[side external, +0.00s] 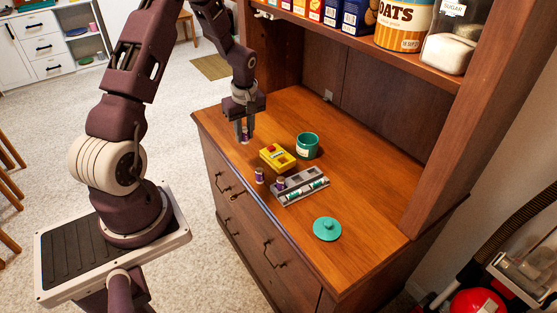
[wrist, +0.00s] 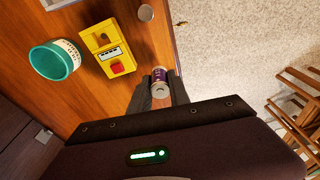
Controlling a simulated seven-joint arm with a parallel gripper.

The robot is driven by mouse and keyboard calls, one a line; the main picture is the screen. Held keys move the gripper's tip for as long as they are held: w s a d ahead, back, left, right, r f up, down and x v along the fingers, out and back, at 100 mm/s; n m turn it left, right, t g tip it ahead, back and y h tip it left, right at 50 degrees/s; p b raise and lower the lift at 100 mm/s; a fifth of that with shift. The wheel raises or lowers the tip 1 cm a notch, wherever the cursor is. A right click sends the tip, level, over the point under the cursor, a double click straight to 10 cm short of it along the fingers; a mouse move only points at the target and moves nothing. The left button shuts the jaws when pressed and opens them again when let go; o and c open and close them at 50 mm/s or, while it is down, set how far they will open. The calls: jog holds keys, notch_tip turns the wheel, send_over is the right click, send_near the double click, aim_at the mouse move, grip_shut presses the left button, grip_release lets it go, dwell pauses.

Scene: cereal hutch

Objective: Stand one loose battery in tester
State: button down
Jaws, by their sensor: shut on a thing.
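My gripper (side external: 246,133) is shut on a purple battery (side external: 244,138), low over the left part of the wooden counter. In the wrist view the battery (wrist: 159,78) sits between the two fingertips (wrist: 160,88). Whether it touches the counter is hard to tell. The yellow tester (side external: 277,158) lies to the right of my gripper, apart from it. In the wrist view the tester (wrist: 108,47) shows a red button, a small display and a recess at its far end. Another purple battery (side external: 259,175) stands on the counter near the tester.
A grey tray (side external: 318,187) with compartments holds teal-banded batteries; a dark one (side external: 280,183) stands at its left end. A green canister (side external: 307,146) stands behind the tester. Its teal lid (side external: 327,230) lies front right. The counter's edge is close to my gripper. Hutch shelves rise behind.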

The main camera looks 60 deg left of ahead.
jog(key=w+d+m, duration=0.5)
jog(key=w+d, duration=0.1)
jog(key=w, duration=0.3)
jog(key=shift+t, duration=0.4)
jog(key=shift+w+d+f, duration=0.15)
jog(key=shift+f, duration=1.5)
jog(key=shift+w+d+f, duration=0.1)
jog(key=shift+w+f, duration=0.05)
jog(key=shift+f, duration=1.45)
jog(key=shift+f, duration=0.6)
jog(key=c, duration=0.8)
grip_release()
jog(key=shift+r, duration=0.1)
jog(key=shift+s+d+r, duration=0.1)
jog(key=shift+d+r, duration=0.1)
jog(key=shift+r, duration=1.05)
jog(key=shift+s+d+r, duration=0.1)
jog(key=shift+d+r, duration=0.05)
jog(key=shift+r, duration=1.05)
